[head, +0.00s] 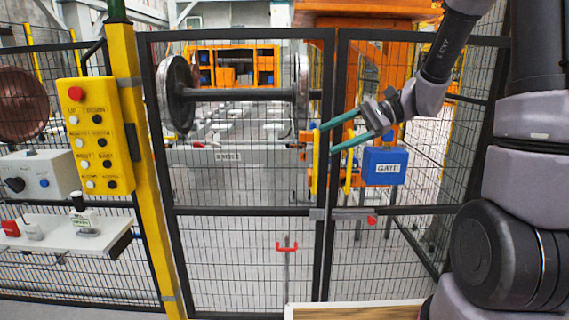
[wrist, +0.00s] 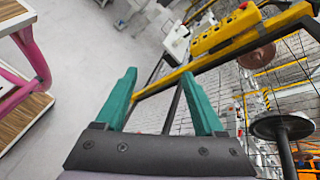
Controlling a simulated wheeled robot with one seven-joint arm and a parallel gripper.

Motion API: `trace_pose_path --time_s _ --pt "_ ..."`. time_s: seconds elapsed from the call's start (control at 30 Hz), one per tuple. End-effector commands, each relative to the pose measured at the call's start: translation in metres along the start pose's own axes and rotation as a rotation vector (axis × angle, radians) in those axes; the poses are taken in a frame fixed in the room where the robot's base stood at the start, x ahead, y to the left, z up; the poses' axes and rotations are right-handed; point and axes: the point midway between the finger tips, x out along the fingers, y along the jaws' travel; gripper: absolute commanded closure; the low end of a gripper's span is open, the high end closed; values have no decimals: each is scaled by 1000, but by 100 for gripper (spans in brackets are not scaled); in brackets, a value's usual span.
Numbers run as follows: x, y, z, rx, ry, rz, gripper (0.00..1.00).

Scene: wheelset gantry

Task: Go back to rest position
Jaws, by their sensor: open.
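My gripper (head: 326,139) is raised in front of the mesh gate in the head view, on the right half of the picture. Its two teal fingers point left and stand apart, with nothing between them. In the wrist view my gripper (wrist: 158,76) also shows open and empty, with floor and fence beyond the fingers. My arm comes in from the right side of the head view.
The mesh gate (head: 328,190) spans the front, with a blue GATE box (head: 384,166) at right. A yellow button panel (head: 95,135) and a white shelf (head: 65,236) stand at left. A wheelset (head: 240,94) is behind the mesh. A wood-topped table (wrist: 22,125) is at left in the wrist view.

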Motion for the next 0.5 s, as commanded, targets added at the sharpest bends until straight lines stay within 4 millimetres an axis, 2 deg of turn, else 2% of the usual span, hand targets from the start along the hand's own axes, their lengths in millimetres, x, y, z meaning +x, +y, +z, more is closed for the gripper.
trace_pose_path --time_s 0.03,0.2,0.37,0.5 --pt "-5 8 16 -60 51 57 29" --pt "-29 39 49 -235 256 239 29" --pt "-61 61 69 -403 482 362 29" --pt "-94 72 85 -551 693 428 29"
